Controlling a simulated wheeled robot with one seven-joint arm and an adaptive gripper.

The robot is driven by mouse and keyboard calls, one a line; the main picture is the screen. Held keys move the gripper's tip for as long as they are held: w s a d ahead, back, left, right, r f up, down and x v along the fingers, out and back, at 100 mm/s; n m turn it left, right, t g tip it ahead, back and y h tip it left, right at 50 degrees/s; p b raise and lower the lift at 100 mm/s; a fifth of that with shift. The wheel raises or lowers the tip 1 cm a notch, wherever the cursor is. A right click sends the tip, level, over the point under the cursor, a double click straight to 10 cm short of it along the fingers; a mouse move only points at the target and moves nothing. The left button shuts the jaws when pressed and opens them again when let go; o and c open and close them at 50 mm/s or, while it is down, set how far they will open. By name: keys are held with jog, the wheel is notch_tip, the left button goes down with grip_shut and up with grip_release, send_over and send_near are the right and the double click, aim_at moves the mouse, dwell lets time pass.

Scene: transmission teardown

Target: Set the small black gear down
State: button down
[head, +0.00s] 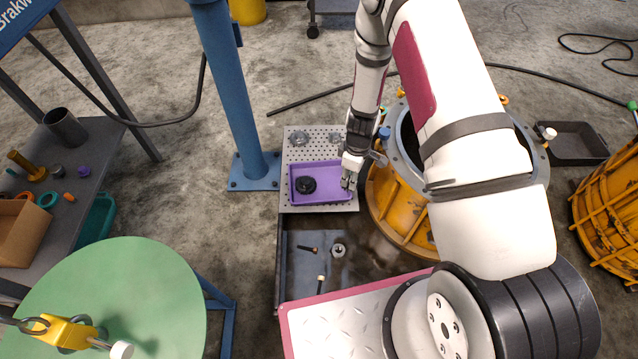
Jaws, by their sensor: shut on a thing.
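My gripper (348,182) points down at the right end of a shallow purple tray (322,165). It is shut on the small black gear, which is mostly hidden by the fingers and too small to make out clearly. Whether the held gear touches the tray floor I cannot tell. Another round black gear (306,184) lies flat in the left part of the tray, apart from my gripper.
The tray rests on a perforated grey plate (320,207), with metal gears (298,138) behind it. An orange drum-like housing (390,205) stands close to the right. A blue post (233,90) rises at left. Small parts (339,250) lie in front.

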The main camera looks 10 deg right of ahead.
jog(key=s+f+n+p, duration=0.1)
jog(key=s+f+n, duration=0.35)
jog(key=f, duration=0.45)
jog(key=b, duration=0.5)
send_over(334, 184)
notch_tip(334, 184, down, 2)
jog(key=shift+d+f+m, duration=0.1)
jog(key=shift+d+m, duration=0.05)
jog(key=shift+m, duration=0.2)
jog(key=shift+f+b, duration=0.9)
jog(key=shift+f, duration=0.75)
jog(key=shift+f, duration=0.15)
jog(key=c, duration=1.4)
grip_release()
jog(key=shift+c, duration=0.2)
jog(key=shift+o, duration=0.5)
